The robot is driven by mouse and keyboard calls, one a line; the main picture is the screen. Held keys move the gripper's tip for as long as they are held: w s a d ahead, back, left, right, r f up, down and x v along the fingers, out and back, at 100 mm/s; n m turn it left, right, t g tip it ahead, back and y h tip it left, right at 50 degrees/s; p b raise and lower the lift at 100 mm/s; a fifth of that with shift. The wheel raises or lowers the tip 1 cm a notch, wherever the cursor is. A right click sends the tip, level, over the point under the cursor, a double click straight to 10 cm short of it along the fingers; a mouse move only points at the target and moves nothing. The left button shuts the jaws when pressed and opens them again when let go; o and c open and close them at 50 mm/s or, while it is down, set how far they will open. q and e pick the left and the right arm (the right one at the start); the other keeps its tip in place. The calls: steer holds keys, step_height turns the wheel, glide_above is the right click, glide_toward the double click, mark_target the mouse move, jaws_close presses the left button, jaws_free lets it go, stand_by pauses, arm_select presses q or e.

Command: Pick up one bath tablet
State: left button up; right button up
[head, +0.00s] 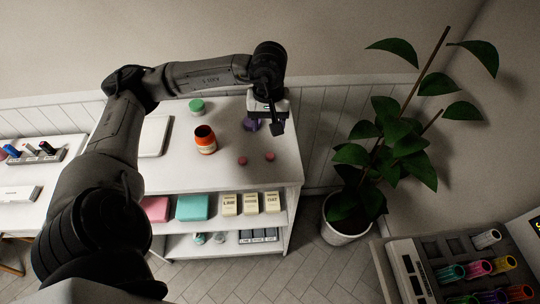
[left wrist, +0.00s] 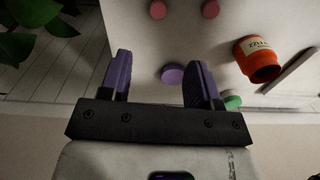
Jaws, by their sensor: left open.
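Two pink bath tablets lie on the white shelf top, a left one (head: 242,161) and a right one (head: 270,157). They also show at the top of the left wrist view, as one pink disc (left wrist: 158,9) and another (left wrist: 210,9). A purple tablet (left wrist: 172,74) lies between the fingers' lines in the left wrist view, apart from both pads. In the head view I cannot clearly tell it from the purple finger pads. My left gripper (head: 264,126) is open and empty above the shelf top, and its two fingers (left wrist: 158,79) show in the left wrist view. My right gripper is not in view.
A white tray (head: 155,137) lies further left. A potted plant (head: 347,220) stands right of the shelf. The front right of the shelf top is clear.

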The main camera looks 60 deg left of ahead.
arm_select(q)
steer(key=p, duration=0.1)
glide_above(270, 155)
steer(key=f, duration=0.6)
steer(key=shift+s+a+f, duration=0.1)
steer(key=shift+a+f, duration=0.15)
steer(key=shift+f, duration=0.05)
steer(key=shift+f+p, duration=0.35)
steer(key=f, duration=0.1)
steer(key=f+p, duration=0.2)
steer(key=f, duration=0.1)
steer(key=shift+d, duration=0.25)
steer(key=shift+f, duration=0.4)
steer(key=c, duration=1.1)
steer(key=shift+o, duration=0.2)
